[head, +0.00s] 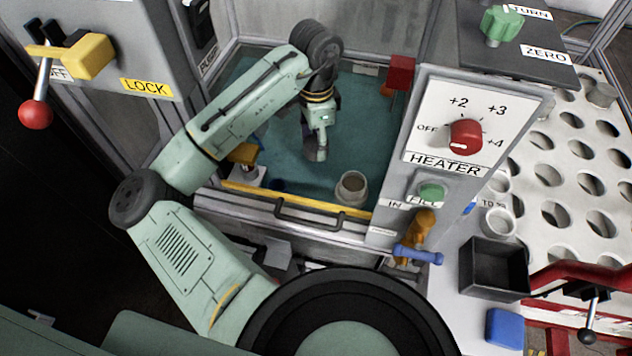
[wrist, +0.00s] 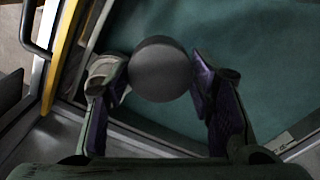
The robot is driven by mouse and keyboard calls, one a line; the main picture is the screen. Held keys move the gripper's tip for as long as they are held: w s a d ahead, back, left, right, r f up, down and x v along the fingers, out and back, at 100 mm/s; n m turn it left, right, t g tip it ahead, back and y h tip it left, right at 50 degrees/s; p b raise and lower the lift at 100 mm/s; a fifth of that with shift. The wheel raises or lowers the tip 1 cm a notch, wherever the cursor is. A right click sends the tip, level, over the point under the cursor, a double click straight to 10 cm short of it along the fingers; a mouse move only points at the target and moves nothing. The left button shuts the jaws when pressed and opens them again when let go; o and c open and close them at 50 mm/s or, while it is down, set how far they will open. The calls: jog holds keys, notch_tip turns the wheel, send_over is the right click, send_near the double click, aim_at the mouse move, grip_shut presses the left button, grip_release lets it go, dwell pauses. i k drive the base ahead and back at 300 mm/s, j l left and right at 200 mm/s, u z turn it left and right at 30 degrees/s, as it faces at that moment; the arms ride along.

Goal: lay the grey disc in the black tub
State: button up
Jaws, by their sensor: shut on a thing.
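In the wrist view, the grey disc (wrist: 161,72) sits between the two fingers of my gripper (wrist: 160,78), with its round face towards the camera and a darker rim above. My gripper is shut on it. In the head view, my gripper (head: 316,150) hangs down inside the enclosure over the teal floor, and I cannot make out the disc there. The black tub (head: 495,268) is an open square box on the bench at the right, outside the enclosure and beyond the heater panel. Its visible inside looks empty.
The heater panel (head: 462,140) stands between my gripper and the tub. A blue block (head: 504,328), white cup (head: 498,222) and red lever (head: 580,274) surround the tub.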

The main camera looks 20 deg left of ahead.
aim_at(487, 278)
jog(key=k, duration=1.5)
